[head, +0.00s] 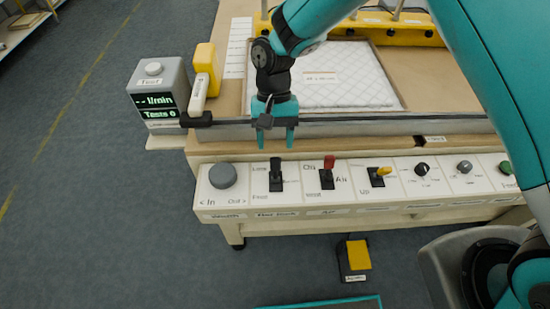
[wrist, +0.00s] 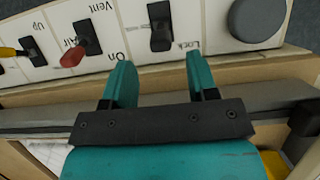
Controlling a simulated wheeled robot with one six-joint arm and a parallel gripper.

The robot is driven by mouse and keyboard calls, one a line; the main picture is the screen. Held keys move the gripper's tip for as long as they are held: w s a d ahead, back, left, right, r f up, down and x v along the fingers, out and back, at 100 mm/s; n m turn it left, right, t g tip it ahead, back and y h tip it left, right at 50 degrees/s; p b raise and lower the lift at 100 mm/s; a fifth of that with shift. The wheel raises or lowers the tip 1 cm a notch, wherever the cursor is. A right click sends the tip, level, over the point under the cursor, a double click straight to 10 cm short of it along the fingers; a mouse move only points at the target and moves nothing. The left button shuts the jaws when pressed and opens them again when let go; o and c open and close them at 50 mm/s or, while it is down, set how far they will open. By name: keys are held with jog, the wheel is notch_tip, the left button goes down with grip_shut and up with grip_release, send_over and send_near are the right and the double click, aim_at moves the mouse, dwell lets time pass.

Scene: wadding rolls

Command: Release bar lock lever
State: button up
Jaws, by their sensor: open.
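The bar lock lever (head: 276,174) is a black lever on the white front panel, between the marks Lock at the far side and Free at the near side. Its handle appears to lean toward Lock. My gripper (head: 275,142) is open and empty, with its two teal fingers above the table edge just behind the lever. In the wrist view the lever (wrist: 160,27) stands beyond the fingertips (wrist: 157,62), about in line with the gap between them. Nothing is touching it.
A grey knob (head: 222,176) sits left of the lever. A red-tipped lever (head: 328,170) and a yellow-tipped lever (head: 380,174) sit right. A metal bar (head: 350,124) crosses behind, before a white quilted pad (head: 350,90). A test box (head: 158,92) stands left.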

aim_at(275, 159)
jog(key=x, duration=0.5)
jog(key=shift+s+f+p, duration=0.1)
jog(key=shift+f+p, duration=0.25)
jog(key=shift+f, duration=0.05)
jog(key=c, duration=0.9)
jog(key=shift+s+r+t+b, duration=0.1)
jog(key=shift+s+t+b, duration=0.1)
jog(key=shift+s+t, duration=0.4)
jog(key=shift+s+t+b, duration=0.15)
jog(key=shift+t, duration=0.75)
jog(key=shift+s+a+t+b, duration=0.1)
jog(key=shift+s+t+b, duration=0.45)
jog(key=shift+t+b, duration=0.5)
jog(key=shift+s+t+b, duration=0.55)
jog(key=shift+t+b, duration=0.2)
jog(key=shift+t, duration=0.6)
jog(key=o, duration=0.9)
